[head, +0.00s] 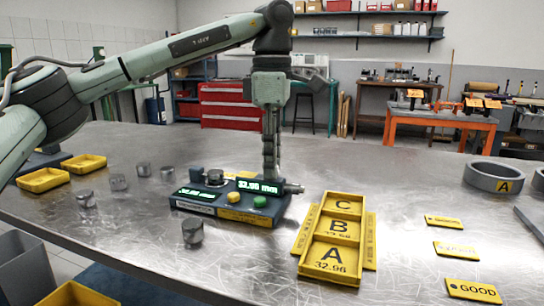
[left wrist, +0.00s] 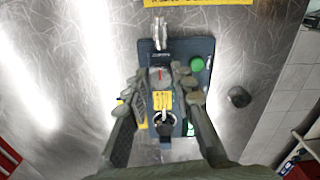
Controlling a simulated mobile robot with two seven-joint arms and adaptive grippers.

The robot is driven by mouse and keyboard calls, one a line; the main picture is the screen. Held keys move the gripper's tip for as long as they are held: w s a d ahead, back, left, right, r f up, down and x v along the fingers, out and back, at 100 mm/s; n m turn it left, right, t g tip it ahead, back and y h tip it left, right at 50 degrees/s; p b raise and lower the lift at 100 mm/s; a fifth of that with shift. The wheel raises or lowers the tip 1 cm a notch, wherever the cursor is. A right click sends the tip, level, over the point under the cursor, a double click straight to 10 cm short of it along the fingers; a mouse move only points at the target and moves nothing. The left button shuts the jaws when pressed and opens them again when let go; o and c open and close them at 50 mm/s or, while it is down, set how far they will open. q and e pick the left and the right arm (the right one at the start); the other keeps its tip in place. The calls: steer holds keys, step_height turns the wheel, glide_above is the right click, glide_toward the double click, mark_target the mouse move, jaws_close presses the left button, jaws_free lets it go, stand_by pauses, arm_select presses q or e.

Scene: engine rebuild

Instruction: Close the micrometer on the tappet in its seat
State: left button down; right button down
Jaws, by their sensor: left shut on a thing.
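My left gripper (head: 270,172) points down behind the right display. In the left wrist view, its fingers (left wrist: 161,76) straddle a grey micrometer part with a red mark, and it is shut on that part. The contact is partly hidden. A metal spindle end (head: 293,188) sticks out at the right. My right gripper is not in view.
Several loose tappets (head: 192,231) stand left and in front of the micrometer. A yellow tray (head: 331,238) marked A, B and C lies to the right, with A labelled 32.96. Yellow plates (head: 474,291), a grey ring (head: 493,176) and yellow bins (head: 43,180) are farther out.

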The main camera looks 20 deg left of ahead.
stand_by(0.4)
arm_select(q)
steer(key=c, duration=1.3)
jaws_free()
steer(key=shift+r, duration=0.15)
step_height(320, 180, up, 12)
steer(key=shift+f, duration=0.1)
